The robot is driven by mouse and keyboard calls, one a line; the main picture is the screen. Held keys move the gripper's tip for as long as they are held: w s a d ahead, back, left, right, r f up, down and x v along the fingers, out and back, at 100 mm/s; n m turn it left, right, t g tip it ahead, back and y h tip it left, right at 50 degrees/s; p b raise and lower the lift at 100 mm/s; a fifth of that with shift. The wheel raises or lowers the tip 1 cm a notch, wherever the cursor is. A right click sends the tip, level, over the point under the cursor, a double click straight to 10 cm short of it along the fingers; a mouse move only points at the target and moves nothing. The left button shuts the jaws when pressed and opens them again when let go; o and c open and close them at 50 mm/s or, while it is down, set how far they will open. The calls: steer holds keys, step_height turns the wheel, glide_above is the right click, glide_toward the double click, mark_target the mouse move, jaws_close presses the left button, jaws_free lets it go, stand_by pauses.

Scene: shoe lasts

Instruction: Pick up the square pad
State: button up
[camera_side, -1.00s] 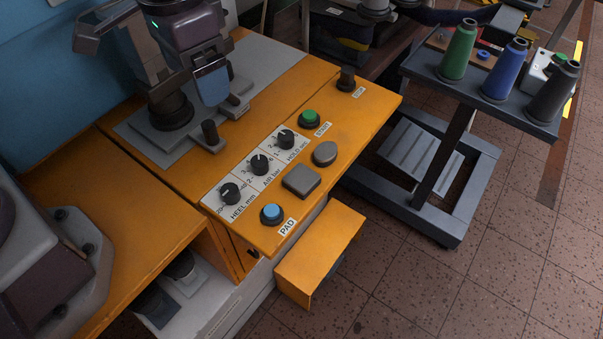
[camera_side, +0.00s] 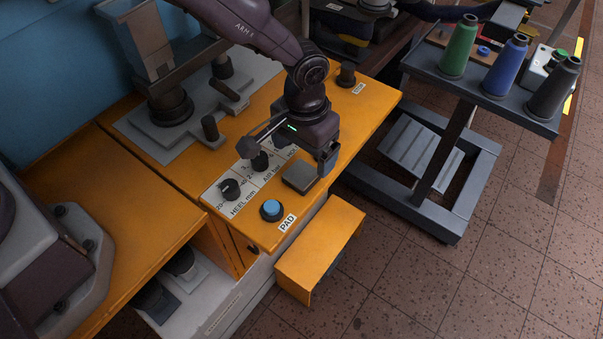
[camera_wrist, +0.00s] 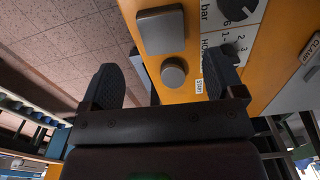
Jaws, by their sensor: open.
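The square pad (camera_side: 300,177) is a grey block with rounded corners on the orange panel, partly beside my gripper in the side view. In the wrist view the square pad (camera_wrist: 162,30) lies near the top edge, beyond my fingertips. My gripper (camera_side: 329,162) points down over the panel, just to the right of and behind the pad. In the wrist view my gripper (camera_wrist: 162,76) is open, with nothing held. A round grey pad (camera_wrist: 173,73) shows between the two fingers; in the side view my gripper hides it.
A blue button (camera_side: 271,209) stands in front of the square pad, by the PAD label. Black dials (camera_side: 230,189) line the panel to the left. A dark post (camera_side: 346,76) stands behind. A cart with thread cones (camera_side: 459,48) is at the right.

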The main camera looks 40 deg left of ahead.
mark_target(302, 173)
steer(key=shift+s+a+f, duration=0.1)
steer(key=shift+a+f, duration=0.05)
steer(key=shift+f, duration=2.9)
steer(key=c, duration=1.1)
steer(key=shift+o, duration=0.2)
steer(key=shift+r, duration=0.1)
